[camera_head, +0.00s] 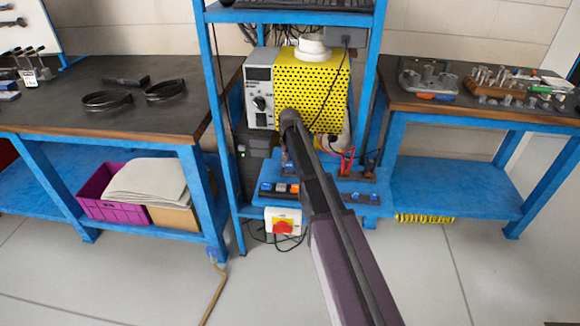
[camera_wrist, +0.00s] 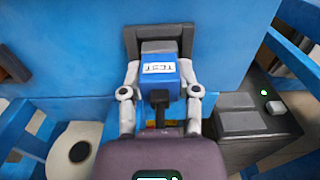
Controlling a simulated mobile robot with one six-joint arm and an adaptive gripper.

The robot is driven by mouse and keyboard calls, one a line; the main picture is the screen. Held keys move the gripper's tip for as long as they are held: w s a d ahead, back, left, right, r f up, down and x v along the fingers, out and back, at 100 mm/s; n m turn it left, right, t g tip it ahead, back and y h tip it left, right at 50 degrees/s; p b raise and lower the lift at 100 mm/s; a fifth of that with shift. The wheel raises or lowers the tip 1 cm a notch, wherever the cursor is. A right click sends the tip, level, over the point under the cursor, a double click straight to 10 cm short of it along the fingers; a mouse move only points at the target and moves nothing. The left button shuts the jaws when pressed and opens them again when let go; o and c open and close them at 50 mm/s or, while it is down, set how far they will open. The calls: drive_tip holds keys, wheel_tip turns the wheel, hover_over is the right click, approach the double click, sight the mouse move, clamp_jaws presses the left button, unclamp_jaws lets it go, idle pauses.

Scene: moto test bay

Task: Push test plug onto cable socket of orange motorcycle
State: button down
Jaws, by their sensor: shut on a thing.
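The test plug (camera_wrist: 172,84) is a blue block with a white label reading TEST and a grey front end, seen in the wrist view. My gripper (camera_wrist: 160,74) is shut on it, with one light grey finger on each side. A dark rectangular holder (camera_wrist: 132,40) on a blue surface lies right at the plug's grey end. I cannot tell whether the plug still sits in it. A short black cable stub shows at the plug's near end. In the head view my arm hides the plug and the gripper end. No orange motorcycle or cable socket shows in either view.
A blue rack with a yellow perforated cover (camera_head: 325,88) and a grey instrument (camera_head: 260,90) stands ahead. Workbenches flank it, the left with black rings (camera_head: 107,101), the right with tools. A dark box with a green light (camera_wrist: 240,122) is close right of the gripper. Foreground floor is clear.

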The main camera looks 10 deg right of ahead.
drive_tip(key=shift+r, duration=0.2)
wheel_tip(320, 180, up, 4)
drive_tip(key=p, duration=0.4)
drive_tip(key=shift+f, duration=0.2)
drive_tip(key=s+a, duration=0.1)
drive_tip(key=s, duration=0.4)
drive_tip(key=s+a, duration=0.2)
drive_tip(key=s, duration=0.4)
drive_tip(key=s+a, duration=0.2)
drive_tip(key=s, duration=0.4)
drive_tip(key=shift+a+f, duration=0.25)
wheel_tip(320, 180, up, 7)
drive_tip(key=p, duration=0.6)
drive_tip(key=shift+r+p, duration=0.15)
drive_tip(key=shift+p, duration=0.25)
drive_tip(key=shift+a, duration=0.15)
